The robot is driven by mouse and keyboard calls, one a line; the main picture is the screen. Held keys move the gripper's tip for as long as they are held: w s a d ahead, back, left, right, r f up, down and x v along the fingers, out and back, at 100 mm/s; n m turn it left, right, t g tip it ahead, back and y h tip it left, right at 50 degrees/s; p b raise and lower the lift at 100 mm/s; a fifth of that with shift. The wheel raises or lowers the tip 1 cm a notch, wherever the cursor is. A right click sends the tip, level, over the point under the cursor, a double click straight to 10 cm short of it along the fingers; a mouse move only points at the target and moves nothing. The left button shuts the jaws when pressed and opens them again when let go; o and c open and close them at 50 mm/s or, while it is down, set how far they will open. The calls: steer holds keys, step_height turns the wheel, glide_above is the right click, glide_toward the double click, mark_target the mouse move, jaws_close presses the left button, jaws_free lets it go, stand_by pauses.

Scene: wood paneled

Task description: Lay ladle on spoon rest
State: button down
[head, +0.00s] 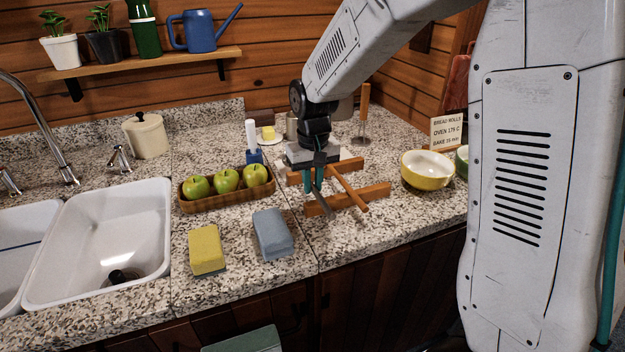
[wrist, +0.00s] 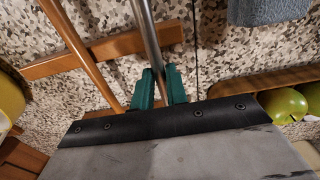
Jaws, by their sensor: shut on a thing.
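My gripper (head: 313,182) points down over the counter, its teal fingertips close together. In the wrist view my gripper (wrist: 160,88) is shut on a grey metal handle, which looks like the ladle's (wrist: 146,35). A short grey length of the ladle (head: 323,202) shows below the fingers in the head view; its bowl cannot be made out. A wooden frame of bars, seemingly the spoon rest (head: 358,198), stands at and to the right of the gripper. Its bar also shows in the wrist view (wrist: 115,48). I cannot tell whether the ladle touches it.
A tray (head: 213,204) of green apples lies left of the gripper. A yellow sponge (head: 207,250) and a blue-grey sponge (head: 272,234) lie in front. A yellow bowl (head: 428,172) stands right, near a recipe card (head: 447,131). The sink (head: 105,235) is far left.

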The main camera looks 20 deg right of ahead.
steer(key=shift+f, duration=0.3)
steer(key=c, duration=1)
jaws_free()
steer(key=shift+r, duration=0.1)
step_height(320, 180, up, 8)
steer(key=shift+s+f, duration=0.1)
steer(key=shift+f, duration=0.05)
